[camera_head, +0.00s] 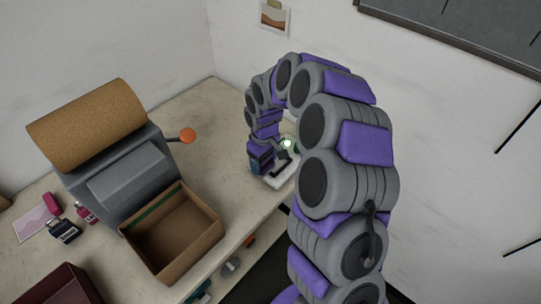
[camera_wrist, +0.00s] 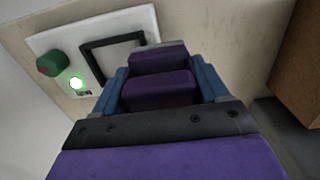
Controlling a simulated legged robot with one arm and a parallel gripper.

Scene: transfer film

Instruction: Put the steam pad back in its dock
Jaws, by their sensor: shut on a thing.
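My gripper (camera_head: 264,162) is shut on a blue thing that I take to be the steam pad; its blue sides (camera_wrist: 213,84) show at both edges of the purple finger (camera_wrist: 158,88) in the wrist view. The finger hides its middle. The white dock plate (camera_wrist: 58,36) lies on the counter, with a raised black square frame (camera_wrist: 88,62), a lit green lamp (camera_wrist: 76,82) and a green knob (camera_wrist: 53,63). The gripper is at the dock, its tip over the frame's near right part. Whether the pad touches the frame cannot be told.
An open cardboard box (camera_head: 199,252) stands at the counter's front edge. Behind it is a grey machine (camera_head: 130,180) with a cork-coloured roll and an orange-knobbed lever (camera_head: 186,136). The counter (camera_head: 212,125) between machine and dock is clear.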

